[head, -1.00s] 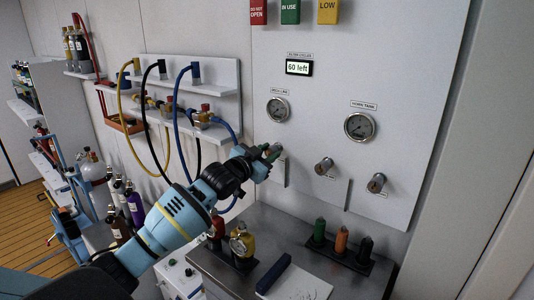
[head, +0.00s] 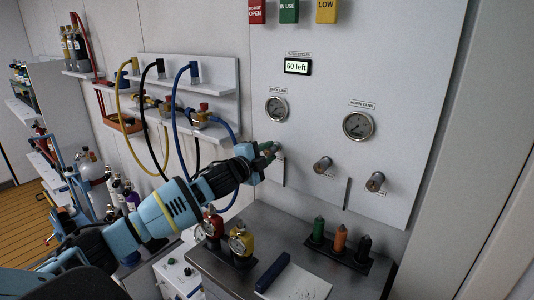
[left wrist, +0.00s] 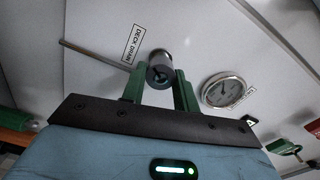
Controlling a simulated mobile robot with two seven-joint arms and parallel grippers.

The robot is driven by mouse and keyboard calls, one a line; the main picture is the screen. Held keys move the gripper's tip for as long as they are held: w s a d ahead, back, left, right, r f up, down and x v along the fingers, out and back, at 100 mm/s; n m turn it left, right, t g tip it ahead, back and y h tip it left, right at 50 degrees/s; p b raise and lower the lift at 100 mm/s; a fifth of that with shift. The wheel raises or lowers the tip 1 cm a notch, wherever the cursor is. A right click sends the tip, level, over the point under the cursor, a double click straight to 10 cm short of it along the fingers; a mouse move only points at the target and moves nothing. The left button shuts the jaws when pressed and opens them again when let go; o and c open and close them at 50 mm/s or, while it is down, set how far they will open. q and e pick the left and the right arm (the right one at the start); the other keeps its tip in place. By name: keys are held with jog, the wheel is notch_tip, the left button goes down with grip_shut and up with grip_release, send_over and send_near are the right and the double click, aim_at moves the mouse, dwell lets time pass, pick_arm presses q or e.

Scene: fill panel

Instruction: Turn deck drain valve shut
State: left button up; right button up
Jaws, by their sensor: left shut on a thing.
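The deck drain valve is a dark round knob (left wrist: 160,69) on the white panel (head: 400,60), beside a label reading DECK DRAIN (left wrist: 133,44) in the left wrist view. My left gripper (head: 270,147) is at the panel's lower left, below the left gauge (head: 277,109). In the left wrist view its two green fingers (left wrist: 160,85) stand on either side of the knob, shut on it. In the head view the gripper mostly hides this knob. My right gripper is not in view.
Two more knobs (head: 323,164) (head: 375,182) and a larger gauge (head: 358,126) are to the right. A display reads 60 left (head: 297,67). Hoses (head: 176,120) hang at left.

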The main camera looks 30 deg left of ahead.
pick_arm(q)
jog(key=m, duration=0.4)
jog(key=shift+f+m, duration=0.1)
jog(key=shift+m, duration=0.2)
jog(key=m, duration=0.3)
jog(key=shift+f+m, duration=0.1)
jog(key=shift+m, duration=0.3)
jog(key=m, duration=0.7)
jog(key=shift+a, duration=0.1)
jog(key=m, duration=0.3)
jog(key=shift+a+m, duration=0.1)
jog(key=shift+m, duration=0.3)
jog(key=m, duration=0.3)
jog(key=shift+m, duration=0.3)
jog(key=m, duration=0.6)
jog(key=shift+a, duration=0.1)
jog(key=shift+m, duration=0.3)
